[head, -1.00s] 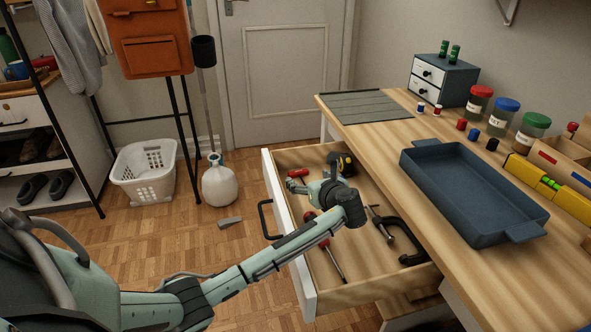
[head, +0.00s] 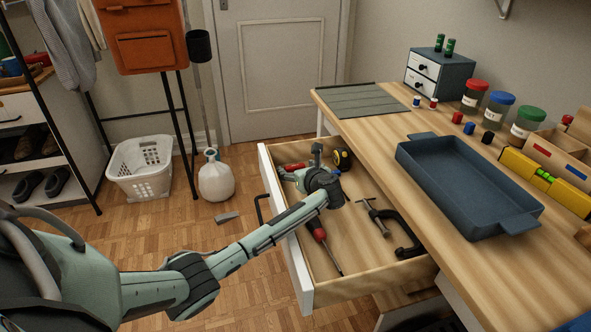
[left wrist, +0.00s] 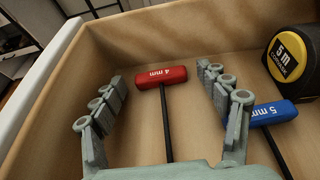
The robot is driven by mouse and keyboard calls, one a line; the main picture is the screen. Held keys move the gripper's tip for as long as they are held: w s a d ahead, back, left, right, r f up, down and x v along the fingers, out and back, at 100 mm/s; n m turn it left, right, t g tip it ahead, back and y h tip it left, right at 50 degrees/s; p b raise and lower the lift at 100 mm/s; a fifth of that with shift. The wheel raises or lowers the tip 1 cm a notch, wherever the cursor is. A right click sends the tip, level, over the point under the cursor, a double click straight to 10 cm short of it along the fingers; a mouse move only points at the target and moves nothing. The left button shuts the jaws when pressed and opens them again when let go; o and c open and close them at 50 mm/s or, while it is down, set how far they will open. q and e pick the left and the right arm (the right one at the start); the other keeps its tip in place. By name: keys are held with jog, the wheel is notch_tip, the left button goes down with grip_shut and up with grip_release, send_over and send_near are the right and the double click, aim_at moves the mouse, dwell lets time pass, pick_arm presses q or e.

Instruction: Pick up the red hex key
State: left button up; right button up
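The red hex key (left wrist: 161,77), marked 4 mm, lies in the open drawer with its dark shaft running toward my gripper in the left wrist view. Its red handle also shows in the head view (head: 294,166), partly covered by my gripper. My left gripper (left wrist: 160,84) is open and empty, its fingers apart on either side of the red hex key in that view. The head view shows the gripper (head: 302,163) low over the far end of the drawer. My right gripper is not in view.
A blue hex key (left wrist: 274,113), marked 5 mm, lies close to the right finger. A tape measure (left wrist: 294,60) stands at the right. The drawer (head: 330,292) also holds a red-handled screwdriver (head: 319,234) and a dark clamp (head: 408,238). Drawer walls stand close around the gripper.

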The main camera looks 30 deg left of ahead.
pick_arm(q)
jog(key=c, duration=0.9)
jog(key=shift+c, duration=0.2)
jog(key=shift+r, duration=0.1)
